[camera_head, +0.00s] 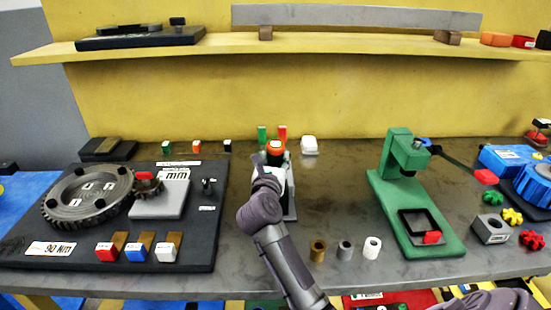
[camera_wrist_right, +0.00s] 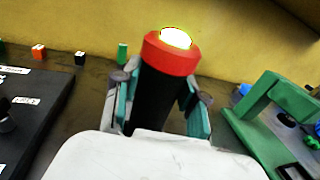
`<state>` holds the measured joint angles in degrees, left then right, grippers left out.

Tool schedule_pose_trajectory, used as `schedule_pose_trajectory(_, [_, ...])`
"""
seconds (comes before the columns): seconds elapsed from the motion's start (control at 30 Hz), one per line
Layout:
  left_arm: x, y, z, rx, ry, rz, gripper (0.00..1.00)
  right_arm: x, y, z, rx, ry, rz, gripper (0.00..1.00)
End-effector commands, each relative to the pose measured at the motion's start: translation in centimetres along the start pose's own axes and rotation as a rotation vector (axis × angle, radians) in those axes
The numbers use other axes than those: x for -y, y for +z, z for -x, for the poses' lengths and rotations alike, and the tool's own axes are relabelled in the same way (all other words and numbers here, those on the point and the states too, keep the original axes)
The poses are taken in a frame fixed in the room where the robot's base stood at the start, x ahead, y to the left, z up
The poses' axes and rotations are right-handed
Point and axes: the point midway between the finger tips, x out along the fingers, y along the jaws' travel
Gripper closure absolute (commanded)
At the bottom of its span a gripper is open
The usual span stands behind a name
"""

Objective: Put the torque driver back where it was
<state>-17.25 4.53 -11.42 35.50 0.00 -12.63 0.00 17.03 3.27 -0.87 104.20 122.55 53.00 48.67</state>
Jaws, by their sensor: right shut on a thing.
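The torque driver (camera_head: 275,147) has a black body with a red collar and a pale round cap. It shows large in the right wrist view (camera_wrist_right: 170,55), standing nearly upright with a slight tilt. My right gripper (camera_head: 274,160) is shut on its black body, with one teal-lined finger on each side in the right wrist view (camera_wrist_right: 160,100). The driver's lower end is hidden behind the gripper and wrist, so I cannot tell whether it touches anything below. My left gripper is not in view.
A black board (camera_head: 225,215) with a large gear (camera_head: 88,197) lies at left. A green press (camera_head: 400,190) stands at right. Small cylinders (camera_head: 345,250) stand between. Green and red blocks (camera_head: 262,134) and a white block (camera_head: 309,145) sit close behind the driver. A shelf (camera_head: 350,43) runs above.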

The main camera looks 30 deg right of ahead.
Motion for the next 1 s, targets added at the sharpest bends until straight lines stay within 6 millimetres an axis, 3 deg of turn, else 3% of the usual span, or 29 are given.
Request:
schedule_pose_trajectory(0.17, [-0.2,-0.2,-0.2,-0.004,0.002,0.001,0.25,0.0,-0.1,0.0,0.004,0.000,-0.002,1.00])
schedule_pose_trajectory(0.2, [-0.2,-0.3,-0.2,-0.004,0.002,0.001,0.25,0.0,-0.2,0.0,0.000,0.000,-0.001,0.53])
schedule_pose_trajectory(0.33, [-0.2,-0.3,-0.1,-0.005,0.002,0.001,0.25,0.0,-0.2,0.0,-0.001,0.000,0.000,0.33])
schedule_pose_trajectory(0.7, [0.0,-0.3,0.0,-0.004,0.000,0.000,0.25,0.0,0.0,0.2,-0.001,0.001,0.000,0.33])
schedule_pose_trajectory(0.87, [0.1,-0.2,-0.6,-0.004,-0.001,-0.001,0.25,-0.1,-0.2,2.5,-0.002,0.003,-0.004,0.33])
schedule_pose_trajectory(1.0, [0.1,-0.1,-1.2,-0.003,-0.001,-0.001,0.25,-0.1,-0.3,5.7,-0.003,0.004,-0.004,0.33])
